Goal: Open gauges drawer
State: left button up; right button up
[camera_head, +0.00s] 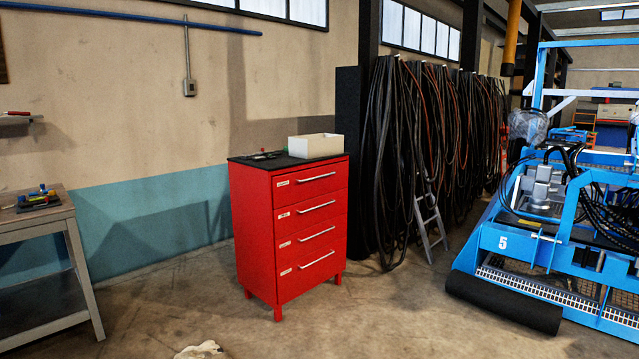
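A red drawer cabinet (257,240) stands on the floor near the wall, in the middle of the head view. Its drawers are stacked one above another, and all look shut. Each has a silver bar handle and a small pale label at its left. The top drawer (300,188), the second drawer (300,220) and the bottom drawer (305,275) all face front right. The labels are too small to read, so I cannot tell which is the gauges drawer. Neither of my grippers is in view.
A white open box (316,147) and small dark items sit on the cabinet's black top. A workbench (62,215) stands at left. Hanging hoses (385,150), a small stepladder (430,220) and a blue machine (510,245) are at right. The floor before the cabinet looks mostly clear.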

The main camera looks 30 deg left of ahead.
aim_at(292, 188)
jog(key=i+j+u, duration=0.3)
jog(key=i+u, duration=0.3)
jog(key=i, duration=0.25)
